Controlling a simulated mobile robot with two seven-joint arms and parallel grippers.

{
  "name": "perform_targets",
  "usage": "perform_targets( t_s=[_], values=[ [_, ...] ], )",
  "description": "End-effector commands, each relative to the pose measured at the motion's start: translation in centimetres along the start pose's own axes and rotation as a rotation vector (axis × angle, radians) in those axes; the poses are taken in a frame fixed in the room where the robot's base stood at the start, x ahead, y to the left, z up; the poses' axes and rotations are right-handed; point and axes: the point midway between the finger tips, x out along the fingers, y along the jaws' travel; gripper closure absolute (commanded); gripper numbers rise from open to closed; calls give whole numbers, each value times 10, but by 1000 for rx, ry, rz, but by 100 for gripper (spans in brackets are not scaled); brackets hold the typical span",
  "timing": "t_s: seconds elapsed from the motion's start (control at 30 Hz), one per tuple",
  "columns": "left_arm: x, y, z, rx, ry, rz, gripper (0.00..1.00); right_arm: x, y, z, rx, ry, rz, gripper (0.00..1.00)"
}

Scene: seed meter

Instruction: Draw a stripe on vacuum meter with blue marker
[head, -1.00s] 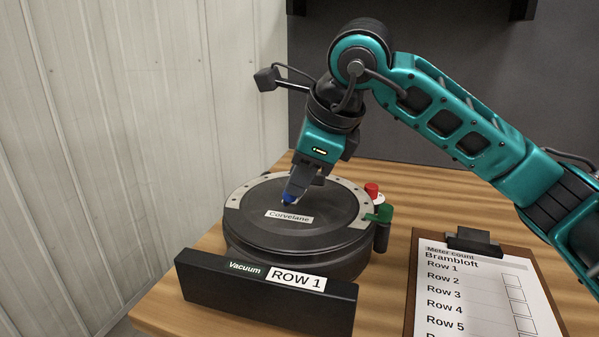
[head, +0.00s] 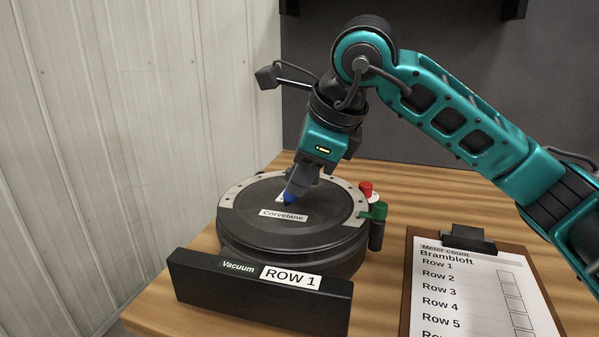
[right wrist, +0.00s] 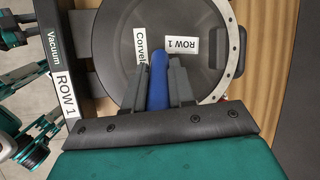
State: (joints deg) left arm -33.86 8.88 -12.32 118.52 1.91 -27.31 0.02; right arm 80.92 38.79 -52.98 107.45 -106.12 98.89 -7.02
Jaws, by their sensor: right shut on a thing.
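The vacuum meter is a dark round drum (head: 245,229) with a flat lid and a white "Corvelane" label (head: 283,215). A sign (head: 260,291) reading "Vacuum" and "ROW 1" stands in front of it. My right gripper (head: 298,185) is over the lid, shut on the blue marker (head: 290,197). The marker points down at the lid near the label; I cannot tell whether its tip touches. My left gripper is not in view.
A clipboard (head: 408,300) with a row checklist lies at the right on the wooden table (head: 400,198). A panelled wall (head: 150,130) rises at the left.

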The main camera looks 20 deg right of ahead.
Motion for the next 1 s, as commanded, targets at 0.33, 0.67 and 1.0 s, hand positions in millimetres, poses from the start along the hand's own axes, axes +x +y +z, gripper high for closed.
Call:
perform_targets(
  t_s=[0.33, 0.67, 1.0],
  values=[
    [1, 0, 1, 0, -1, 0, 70, 0, 1, -3, 0, 4, 3, 100],
    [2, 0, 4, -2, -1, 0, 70, -2, 1, -9, 1, 6, 3, 100],
    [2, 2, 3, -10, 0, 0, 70, -3, 1, -9, 0, 5, 3, 100]
  ],
)
